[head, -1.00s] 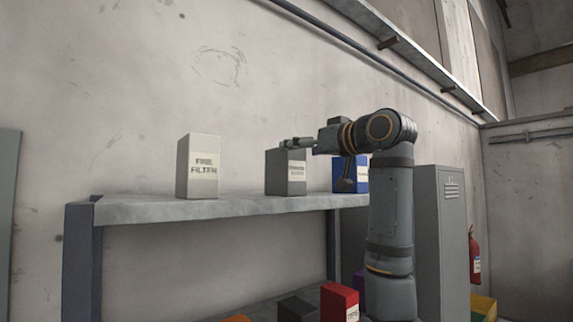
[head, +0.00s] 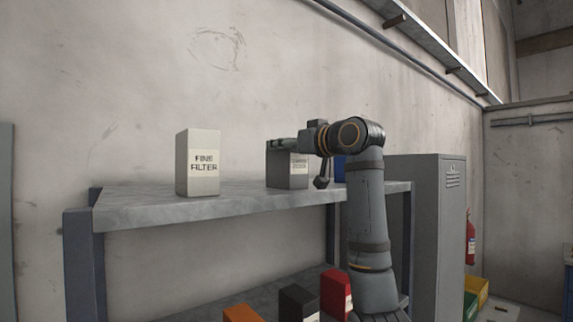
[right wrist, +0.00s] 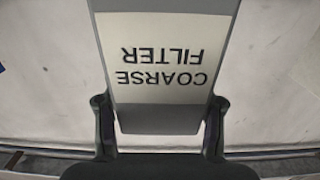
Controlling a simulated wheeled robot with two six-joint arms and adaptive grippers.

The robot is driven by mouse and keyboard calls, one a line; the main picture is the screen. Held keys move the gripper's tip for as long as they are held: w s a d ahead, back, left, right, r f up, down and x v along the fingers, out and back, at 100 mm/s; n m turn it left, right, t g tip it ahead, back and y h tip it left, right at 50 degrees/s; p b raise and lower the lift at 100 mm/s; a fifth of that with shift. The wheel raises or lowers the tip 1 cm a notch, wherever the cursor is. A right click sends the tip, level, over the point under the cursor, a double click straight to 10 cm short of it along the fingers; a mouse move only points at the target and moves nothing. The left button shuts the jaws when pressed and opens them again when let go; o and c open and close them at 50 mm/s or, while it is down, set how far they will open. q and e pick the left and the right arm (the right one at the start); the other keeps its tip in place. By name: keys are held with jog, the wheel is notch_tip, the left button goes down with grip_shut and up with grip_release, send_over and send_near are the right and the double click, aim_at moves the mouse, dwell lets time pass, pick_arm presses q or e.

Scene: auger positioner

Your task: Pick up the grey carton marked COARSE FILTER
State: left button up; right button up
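The grey carton marked COARSE FILTER (head: 287,173) stands upright on the upper shelf in the head view, partly covered by my right arm. In the right wrist view the same carton (right wrist: 165,108) appears with its label upside down. My right gripper (right wrist: 160,125) is open, with one finger on each side of the carton's end, very close to it; I see no clear grip. In the head view the right gripper (head: 284,145) is at the carton's top. My left gripper is not in view.
A pale carton marked FINE FILTER (head: 198,165) stands left on the upper shelf (head: 150,207). A blue carton (head: 340,168) is partly hidden behind my right arm. Orange (head: 241,314), black (head: 298,302) and red (head: 335,292) boxes are on the lower level. A grey locker (head: 436,220) stands right.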

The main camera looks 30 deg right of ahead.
jog(key=shift+c, duration=1.1)
jog(key=c, duration=0.5)
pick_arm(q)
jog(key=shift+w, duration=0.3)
pick_arm(e)
jog(key=shift+r, duration=0.15)
